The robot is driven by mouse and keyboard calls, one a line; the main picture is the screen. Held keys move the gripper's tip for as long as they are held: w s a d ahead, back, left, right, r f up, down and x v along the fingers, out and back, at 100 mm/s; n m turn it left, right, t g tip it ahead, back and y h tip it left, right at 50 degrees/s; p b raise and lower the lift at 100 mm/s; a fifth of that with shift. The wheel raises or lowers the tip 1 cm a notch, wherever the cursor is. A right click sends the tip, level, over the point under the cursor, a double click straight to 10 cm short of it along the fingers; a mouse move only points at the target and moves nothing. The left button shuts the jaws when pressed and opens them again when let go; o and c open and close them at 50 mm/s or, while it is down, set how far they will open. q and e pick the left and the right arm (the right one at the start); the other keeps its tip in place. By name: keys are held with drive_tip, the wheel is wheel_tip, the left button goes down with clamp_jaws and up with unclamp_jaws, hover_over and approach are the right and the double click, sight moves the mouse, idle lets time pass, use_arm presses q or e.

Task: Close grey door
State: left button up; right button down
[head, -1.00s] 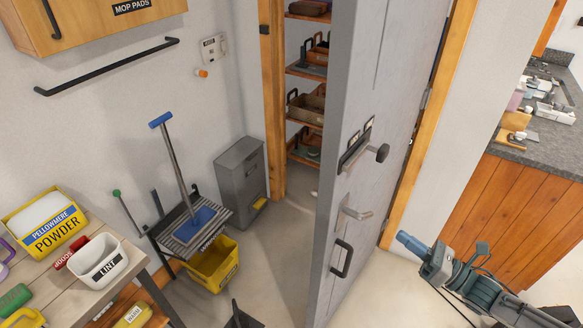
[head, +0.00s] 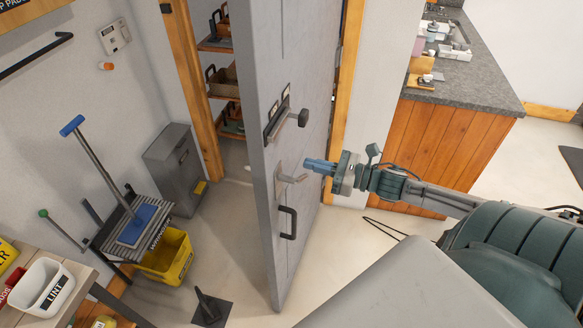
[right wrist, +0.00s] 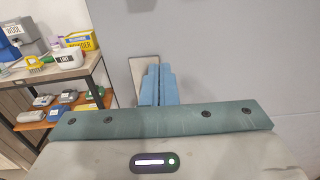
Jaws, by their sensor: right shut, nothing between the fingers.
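The grey door (head: 300,75) stands open in the head view, its near edge toward me and shelves showing behind it. In the right wrist view the shut blue fingers (right wrist: 158,86) point at the door's flat face (right wrist: 225,65), partly covering a pale plate (right wrist: 145,70). My left gripper is not in view.
A grey bin (head: 173,165), a yellow bucket (head: 167,256) and a dark floor stand (head: 210,308) are left of the door. A wooden counter (head: 448,140) is at the right. Floor between bin and door looks clear.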

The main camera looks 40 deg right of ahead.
sight(280, 156)
drive_tip(key=shift+f+b+x, duration=0.2)
drive_tip(key=shift+b+x, duration=1.75)
drive_tip(key=shift+b, duration=0.05)
drive_tip(key=shift+w+a+r, duration=0.15)
drive_tip(key=shift+w+r, duration=0.05)
drive_tip(key=shift+r, duration=0.1)
drive_tip(key=shift+p+x, duration=0.3)
drive_tip(key=shift+x, duration=0.5)
drive_tip(key=shift+f, duration=0.1)
drive_tip(key=shift+w, duration=0.15)
